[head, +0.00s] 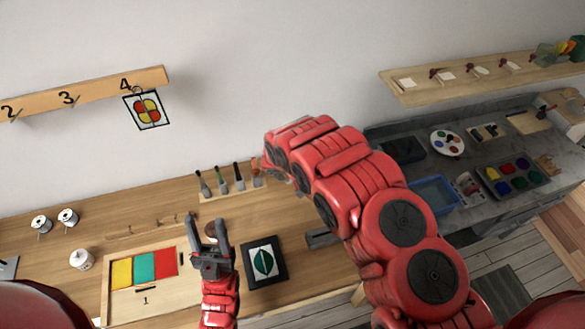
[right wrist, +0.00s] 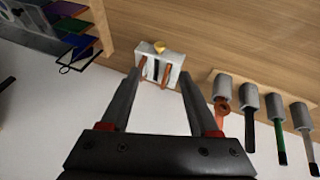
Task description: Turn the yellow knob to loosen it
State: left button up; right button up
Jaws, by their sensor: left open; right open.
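The yellow knob (right wrist: 158,46) shows in the right wrist view, on a small white block (right wrist: 172,74) with orange-red bars and a dark slot. The block lies beyond my right gripper (right wrist: 160,64), between its two fingertips in the picture. That gripper is open and empty; I see no contact with the knob. In the head view I cannot make out the knob or the right gripper; my right arm covers part of the bench there. My left gripper (head: 207,232) is open above the wooden bench, left of a black-framed leaf panel (head: 264,262).
Several brush-like tools in grey holders (right wrist: 249,102) stand beside the block in the right wrist view. A tray of coloured panels (head: 141,271), spools (head: 68,217) and a white jar (head: 82,260) are on the bench. A grey counter with a blue basin (head: 434,194) is at right.

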jog(key=p+v, duration=0.1)
jog(key=v, duration=0.3)
jog(key=shift+s+r, duration=0.15)
jog(key=shift+s, duration=0.05)
dwell(0.3)
jog(key=shift+c, duration=0.2)
